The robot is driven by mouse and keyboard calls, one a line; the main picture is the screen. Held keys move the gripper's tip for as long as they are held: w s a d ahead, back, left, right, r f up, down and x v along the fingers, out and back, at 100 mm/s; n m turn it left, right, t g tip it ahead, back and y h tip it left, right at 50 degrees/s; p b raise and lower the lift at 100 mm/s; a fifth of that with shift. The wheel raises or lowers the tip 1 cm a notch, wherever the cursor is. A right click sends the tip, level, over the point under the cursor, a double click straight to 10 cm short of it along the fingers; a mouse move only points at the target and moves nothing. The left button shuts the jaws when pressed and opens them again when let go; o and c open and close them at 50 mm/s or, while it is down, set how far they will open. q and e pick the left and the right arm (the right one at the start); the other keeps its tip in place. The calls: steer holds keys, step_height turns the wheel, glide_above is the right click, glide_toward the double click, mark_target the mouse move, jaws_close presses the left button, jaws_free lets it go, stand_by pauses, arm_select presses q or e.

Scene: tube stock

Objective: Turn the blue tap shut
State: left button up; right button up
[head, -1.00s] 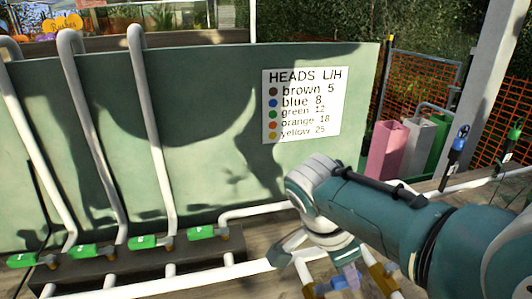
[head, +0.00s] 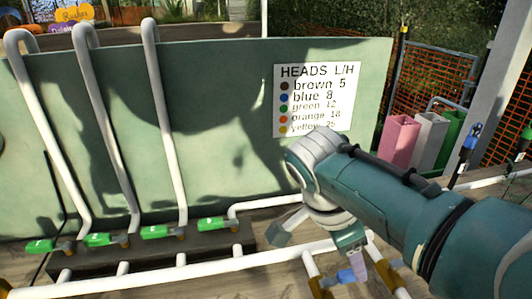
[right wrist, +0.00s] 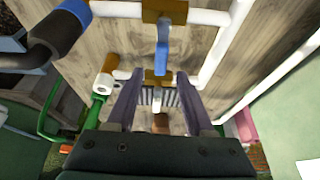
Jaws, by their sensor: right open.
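A blue tap lever (right wrist: 162,56) sits on a brown and brass pipe fitting, ahead of my right gripper's fingertips in the right wrist view. In the head view a blue lever (head: 345,276) shows low, beside the gripper's finger and partly covered by it. My right gripper (head: 355,262) points down over the white pipes there. In the right wrist view its two purple fingers (right wrist: 158,88) are apart, with nothing held between them. The lever lies roughly in line with the gap; I cannot tell whether a finger touches it. My left gripper is not in view.
Several green taps (head: 154,232) line the white pipes at the left. A green panel (head: 225,110) carries a sign (head: 317,100). Another blue-topped tap (head: 468,142) stands at the right. Pink (head: 400,140) and grey bins stand behind. White pipework (head: 215,272) crosses the wooden surface.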

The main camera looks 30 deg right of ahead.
steer(key=v, duration=0.6)
steer(key=shift+p, duration=0.3)
steer(key=shift+r, duration=0.15)
